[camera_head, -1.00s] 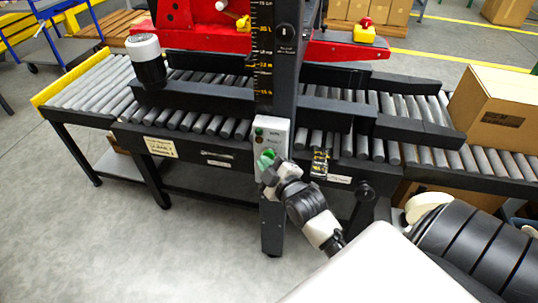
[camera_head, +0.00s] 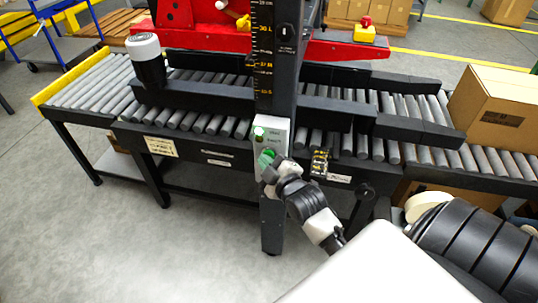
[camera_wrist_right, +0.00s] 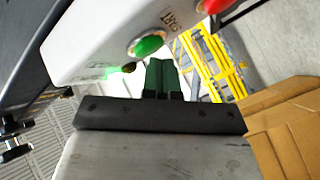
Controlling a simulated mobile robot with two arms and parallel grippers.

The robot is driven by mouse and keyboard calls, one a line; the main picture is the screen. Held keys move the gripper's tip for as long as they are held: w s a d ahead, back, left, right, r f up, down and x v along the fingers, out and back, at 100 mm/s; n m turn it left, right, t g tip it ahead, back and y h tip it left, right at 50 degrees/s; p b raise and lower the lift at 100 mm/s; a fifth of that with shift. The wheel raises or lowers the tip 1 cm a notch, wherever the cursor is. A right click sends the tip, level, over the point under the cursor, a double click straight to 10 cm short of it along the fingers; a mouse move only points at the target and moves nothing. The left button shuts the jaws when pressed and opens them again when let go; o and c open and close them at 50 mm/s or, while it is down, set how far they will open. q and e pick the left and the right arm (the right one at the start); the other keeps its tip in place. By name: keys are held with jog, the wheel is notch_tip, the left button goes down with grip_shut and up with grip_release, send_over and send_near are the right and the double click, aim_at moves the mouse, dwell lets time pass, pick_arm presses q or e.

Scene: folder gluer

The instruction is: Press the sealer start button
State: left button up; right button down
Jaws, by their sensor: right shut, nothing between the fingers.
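The sealer's grey control box (camera_head: 273,135) is fixed to the dark upright column with the scale. In the right wrist view the box (camera_wrist_right: 110,35) carries a green button (camera_wrist_right: 148,45) beside START lettering, and a red button (camera_wrist_right: 214,5) at the top edge. A small lamp (camera_head: 259,132) on the box glows bright. My right gripper (camera_head: 267,159) is at the lower part of the box; its green fingers (camera_wrist_right: 157,77) are shut and empty, with tips close to the green button. I cannot tell whether they touch it. My left gripper is not in view.
A roller conveyor (camera_head: 185,118) with dark side rails runs across the view. A cardboard box (camera_head: 495,110) sits on its right end. A black and white cylinder (camera_head: 146,60) stands at the left rail. The floor at front left is clear.

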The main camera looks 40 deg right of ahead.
jog(key=shift+s+a+p, duration=0.35)
jog(key=shift+s+a, duration=0.05)
jog(key=shift+a, duration=0.05)
jog(key=shift+a, duration=0.1)
jog(key=s+a+p, duration=0.2)
jog(key=s+a, duration=0.2)
jog(key=shift+a+p, duration=0.2)
jog(key=shift+p, duration=0.2)
dwell(0.7)
